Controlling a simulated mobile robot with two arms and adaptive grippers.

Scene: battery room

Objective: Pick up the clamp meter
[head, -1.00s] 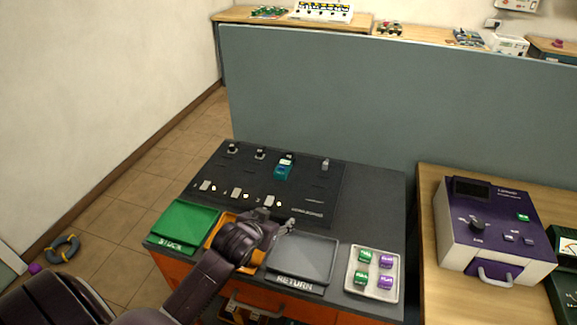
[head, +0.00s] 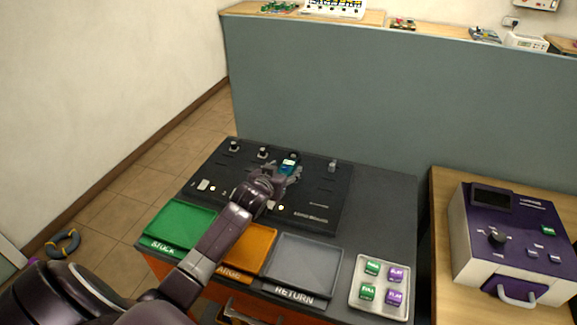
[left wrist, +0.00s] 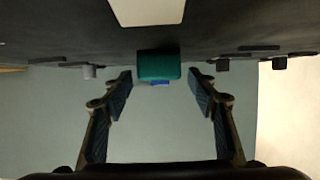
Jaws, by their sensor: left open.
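The wrist view also shows the open left gripper (left wrist: 160,80) with nothing held. My right gripper is out of view.
Along the bench front lie a green STOCK tray (head: 185,222), an orange tray (head: 252,250), a grey RETURN tray (head: 304,262) and a pale tray of blocks (head: 358,302). Several small knobs stand on the panel. A grey-blue partition (head: 340,100) rises behind. A purple-white instrument (head: 510,240) is at right.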

